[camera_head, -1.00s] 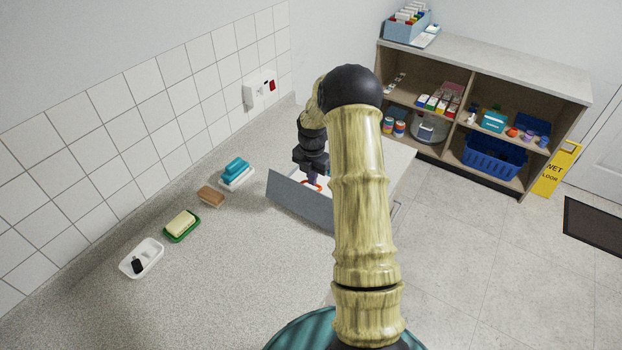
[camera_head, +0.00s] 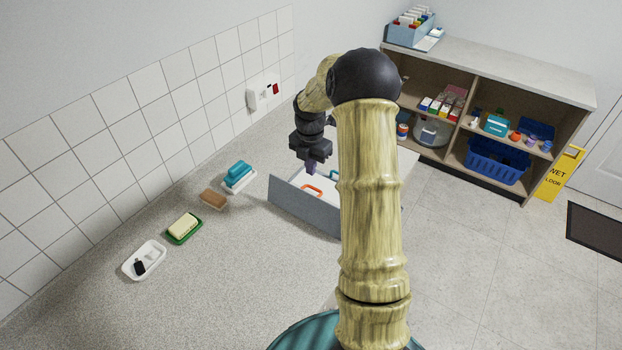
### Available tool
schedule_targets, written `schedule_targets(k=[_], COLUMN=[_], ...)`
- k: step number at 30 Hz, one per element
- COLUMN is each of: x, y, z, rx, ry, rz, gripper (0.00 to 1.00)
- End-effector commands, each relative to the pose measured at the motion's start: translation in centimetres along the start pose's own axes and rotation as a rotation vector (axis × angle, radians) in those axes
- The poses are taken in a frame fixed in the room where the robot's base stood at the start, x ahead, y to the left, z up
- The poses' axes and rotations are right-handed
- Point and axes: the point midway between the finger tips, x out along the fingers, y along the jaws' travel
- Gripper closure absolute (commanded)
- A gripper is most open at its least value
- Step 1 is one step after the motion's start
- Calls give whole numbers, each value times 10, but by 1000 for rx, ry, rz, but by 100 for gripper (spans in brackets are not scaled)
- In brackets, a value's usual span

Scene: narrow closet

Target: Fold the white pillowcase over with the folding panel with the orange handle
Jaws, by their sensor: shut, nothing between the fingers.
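The orange handle (camera_head: 313,190) lies on a white surface (camera_head: 326,187) behind a grey upright wall (camera_head: 305,207) on the counter. I cannot tell whether that white surface is the pillowcase or a panel. A teal handle (camera_head: 335,175) shows just behind and to the right of the orange one. My gripper (camera_head: 311,169) points down just above and left of the orange handle, its fingers shut and empty, apart from the handle as far as I can see. My arm hides the right part of the folding board and whatever lies there.
A row of dishes lies along the tiled wall on the left: a white tray (camera_head: 132,269), a green soap dish (camera_head: 171,235), a brown block (camera_head: 213,199) and a dish with a teal item (camera_head: 238,172). The counter (camera_head: 230,270) in front is clear. Shelves (camera_head: 500,72) stand behind at right.

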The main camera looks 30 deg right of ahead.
Motion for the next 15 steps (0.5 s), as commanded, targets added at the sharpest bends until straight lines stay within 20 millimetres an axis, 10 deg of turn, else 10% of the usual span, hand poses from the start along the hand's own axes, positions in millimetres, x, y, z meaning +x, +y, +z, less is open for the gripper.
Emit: schedule_targets(k=[15], x=[-51], y=[0], z=[5], rx=[0], ry=[0], rz=[1], gripper=[100])
